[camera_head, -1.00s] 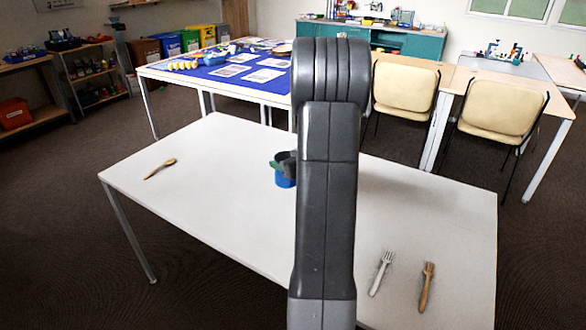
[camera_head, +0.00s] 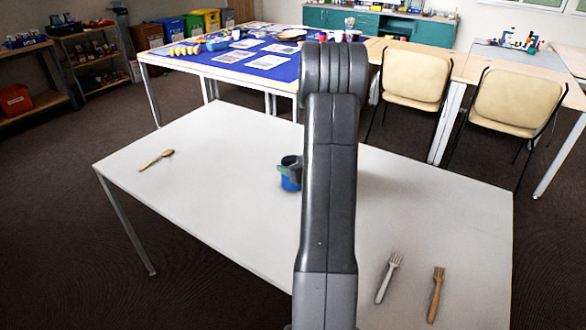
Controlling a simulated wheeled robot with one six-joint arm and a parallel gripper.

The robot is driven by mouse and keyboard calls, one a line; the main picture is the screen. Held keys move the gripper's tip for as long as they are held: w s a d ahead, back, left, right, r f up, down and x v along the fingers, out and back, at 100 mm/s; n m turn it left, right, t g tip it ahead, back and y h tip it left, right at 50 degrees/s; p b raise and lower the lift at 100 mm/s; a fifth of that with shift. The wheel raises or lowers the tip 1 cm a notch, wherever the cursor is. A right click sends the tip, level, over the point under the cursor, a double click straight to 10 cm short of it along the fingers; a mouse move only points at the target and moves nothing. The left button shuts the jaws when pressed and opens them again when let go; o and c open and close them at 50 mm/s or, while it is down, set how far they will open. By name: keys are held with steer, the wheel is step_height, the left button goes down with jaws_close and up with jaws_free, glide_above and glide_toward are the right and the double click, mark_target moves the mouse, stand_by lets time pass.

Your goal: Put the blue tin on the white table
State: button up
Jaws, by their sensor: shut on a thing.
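The blue tin (camera_head: 290,184) is at the middle of the white table (camera_head: 222,150), just left of my arm, which hides its right side. Its dark open top shows. My gripper (camera_head: 289,171) is shut on the tin; only one finger shows at its near side, and the rest is behind my arm. The tin appears upright at the table top, but I cannot tell whether its base touches the surface.
A wooden spoon (camera_head: 156,159) lies on the table's left part. A white fork (camera_head: 388,278) and a wooden fork (camera_head: 436,293) lie at the front right. A table with a blue cloth (camera_head: 271,70) and two chairs (camera_head: 413,80) stand behind. The table's left-centre is clear.

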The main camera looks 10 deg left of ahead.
steer(key=shift+f, duration=0.4)
steer(key=shift+f, duration=0.1)
steer(key=shift+f, duration=0.15)
steer(key=o, duration=1)
steer(key=shift+r, duration=0.35)
steer(key=v, duration=1.2)
steer(key=shift+f, duration=0.15)
